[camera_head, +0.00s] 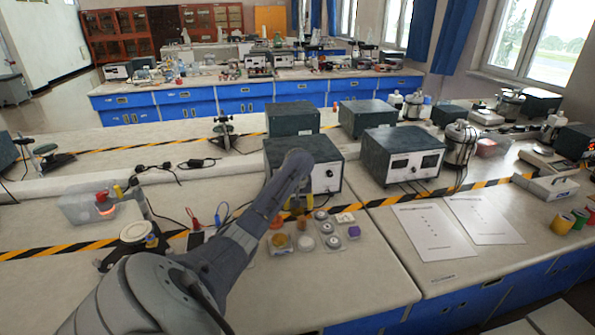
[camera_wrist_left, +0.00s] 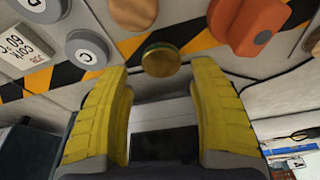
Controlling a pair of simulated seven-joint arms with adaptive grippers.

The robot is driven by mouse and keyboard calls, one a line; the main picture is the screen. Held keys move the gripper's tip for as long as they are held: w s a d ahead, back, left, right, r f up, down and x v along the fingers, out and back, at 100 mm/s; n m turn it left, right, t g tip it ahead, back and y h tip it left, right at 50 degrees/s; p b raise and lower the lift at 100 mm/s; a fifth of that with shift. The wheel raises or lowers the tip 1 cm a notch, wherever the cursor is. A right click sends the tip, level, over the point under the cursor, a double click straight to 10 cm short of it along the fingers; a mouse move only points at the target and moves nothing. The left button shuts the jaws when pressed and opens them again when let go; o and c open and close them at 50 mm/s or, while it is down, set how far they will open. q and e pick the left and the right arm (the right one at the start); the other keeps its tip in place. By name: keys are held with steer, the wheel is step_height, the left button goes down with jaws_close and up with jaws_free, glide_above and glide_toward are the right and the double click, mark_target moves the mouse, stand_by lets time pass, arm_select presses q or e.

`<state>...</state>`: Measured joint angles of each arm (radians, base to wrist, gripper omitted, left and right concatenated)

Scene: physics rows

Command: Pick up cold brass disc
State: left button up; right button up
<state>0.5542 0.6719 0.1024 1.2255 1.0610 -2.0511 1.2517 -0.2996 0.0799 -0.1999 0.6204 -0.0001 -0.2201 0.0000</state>
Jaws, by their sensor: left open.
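The brass disc (camera_wrist_left: 160,58) is a small round gold-coloured piece in the left wrist view. It lies on the black-and-yellow tape, just beyond the gap between my left fingertips. My left gripper (camera_wrist_left: 160,75) is open, with yellow padded fingers spread apart and nothing between them. In the head view the left gripper (camera_head: 298,207) points down over the back of the sample group, and the brass disc is hard to make out there. My right gripper is not in view.
Close by are a brown disc (camera_wrist_left: 135,12), an orange knobbed piece (camera_wrist_left: 250,25), grey discs marked C (camera_wrist_left: 87,50) and D (camera_wrist_left: 40,8), and a cork label card (camera_wrist_left: 25,50). A dark instrument box (camera_head: 325,165) stands just behind the gripper.

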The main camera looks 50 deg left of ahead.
mark_target(298, 210)
arm_select(q)
steer(key=shift+x, duration=2.05)
steer(key=shift+s, duration=0.1)
jaws_close()
